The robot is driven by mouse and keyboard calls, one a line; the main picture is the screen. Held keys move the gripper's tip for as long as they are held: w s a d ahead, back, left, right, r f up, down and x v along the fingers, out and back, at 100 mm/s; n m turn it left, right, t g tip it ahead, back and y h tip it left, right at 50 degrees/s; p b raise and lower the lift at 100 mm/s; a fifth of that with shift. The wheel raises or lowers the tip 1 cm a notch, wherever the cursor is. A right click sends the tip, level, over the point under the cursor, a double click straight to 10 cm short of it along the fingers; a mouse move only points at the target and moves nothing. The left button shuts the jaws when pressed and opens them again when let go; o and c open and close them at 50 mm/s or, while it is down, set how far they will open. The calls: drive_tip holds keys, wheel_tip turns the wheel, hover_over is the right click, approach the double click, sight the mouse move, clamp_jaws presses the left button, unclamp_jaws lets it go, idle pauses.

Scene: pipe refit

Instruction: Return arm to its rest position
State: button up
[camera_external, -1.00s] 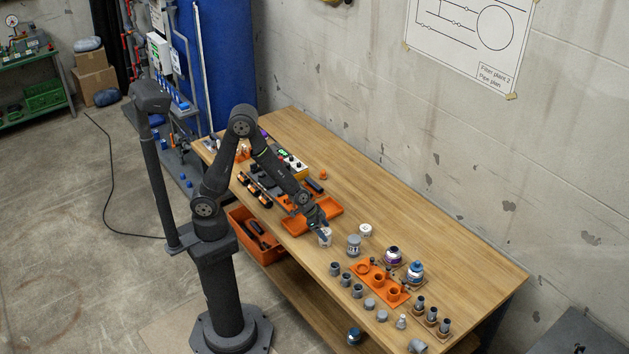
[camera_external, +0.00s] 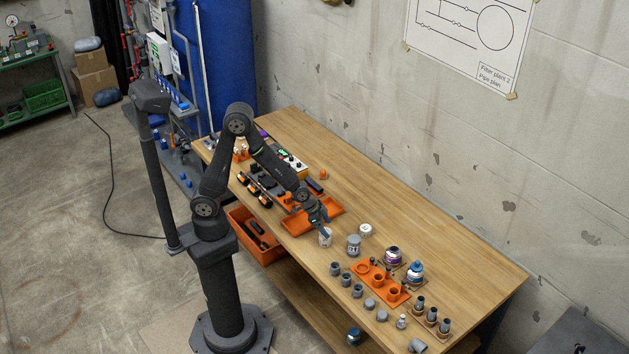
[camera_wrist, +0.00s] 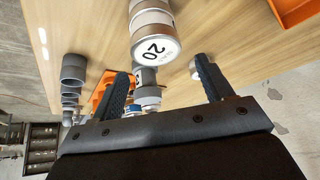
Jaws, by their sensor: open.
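An orange tray (camera_external: 297,228) lies left of my gripper. Grey pipe fittings (camera_external: 346,281), an orange holder (camera_external: 362,268) and purple and blue bottles (camera_external: 415,271) stand toward the right. The bench's back strip by the wall is mostly clear.

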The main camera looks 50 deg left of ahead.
drive_tip(key=shift+s+r, duration=0.1)
drive_tip(key=shift+r, duration=0.35)
drive_tip(key=s+d+r, duration=0.3)
drive_tip(key=s+r, duration=0.1)
drive_tip(key=s, duration=0.3)
drive_tip(key=shift+s+d+r, duration=0.15)
drive_tip(key=shift+s+r, duration=0.1)
drive_tip(key=shift+r, duration=0.1)
